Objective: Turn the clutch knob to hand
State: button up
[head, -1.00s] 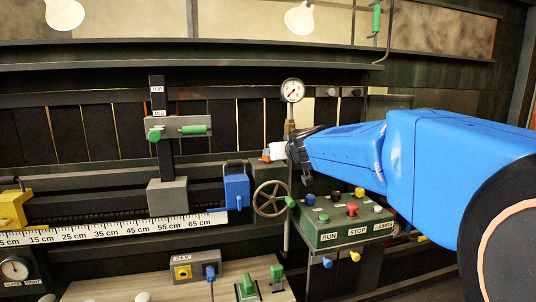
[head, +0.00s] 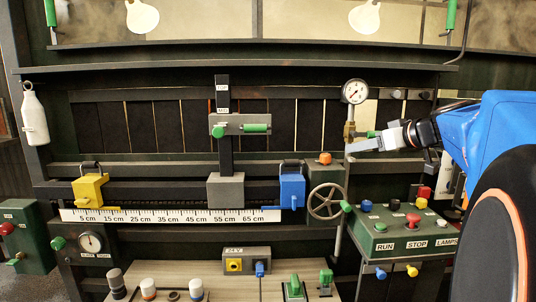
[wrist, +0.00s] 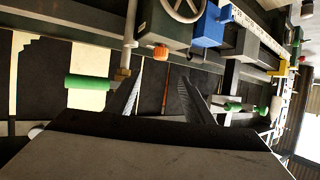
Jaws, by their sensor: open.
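An orange knob (head: 325,158) sits on top of the green box that carries the handwheel; I see no readable label on it, so I cannot confirm it is the clutch knob. In the wrist view an orange knob (wrist: 160,52) shows beyond and between the finger tips, on the same green box. My gripper (head: 388,150) is open and empty, up and to the right of the knob in the head view, apart from it. Its two fingers (wrist: 163,92) show spread in the wrist view. Which way the knob is set cannot be told.
The spoked handwheel (head: 326,201) is on the box front. A gauge (head: 355,92) on a pipe with a brass fitting stands close to my gripper. The blue stop block (head: 292,189) is left of the box; the RUN/STOP panel (head: 400,240) is lower right.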

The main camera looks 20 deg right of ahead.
aim_at(327, 154)
jog(key=x, duration=1.7)
jog(key=shift+f, duration=0.1)
jog(key=c, duration=1.1)
